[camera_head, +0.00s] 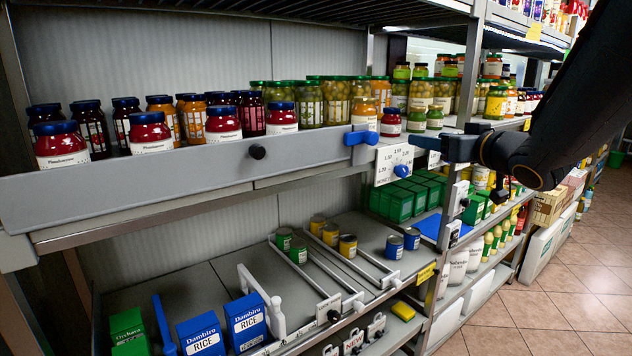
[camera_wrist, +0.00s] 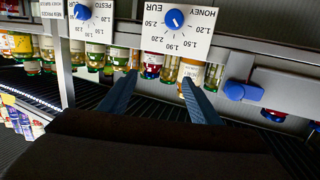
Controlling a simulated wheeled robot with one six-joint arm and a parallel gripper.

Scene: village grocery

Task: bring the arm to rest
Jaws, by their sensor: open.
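My gripper (camera_head: 458,148) is in front of the upper shelf's front edge, right of a white price dial card (camera_head: 394,163) with a blue knob. My dark arm (camera_head: 590,85) comes in from the upper right. In the wrist view, my gripper (camera_wrist: 154,82) shows two dark blue fingers spread apart. Nothing is between them. Jars and the honey price card (camera_wrist: 178,28) appear beyond the fingertips; the exact gap to them cannot be told.
The upper shelf's grey front rail (camera_head: 180,167) has a blue slider (camera_head: 360,138) and a black knob (camera_head: 257,151). Jars (camera_head: 150,133) stand close behind it. Below are rice boxes (camera_head: 246,320) and cans (camera_head: 348,246). The tiled aisle (camera_head: 540,310) at the right is clear.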

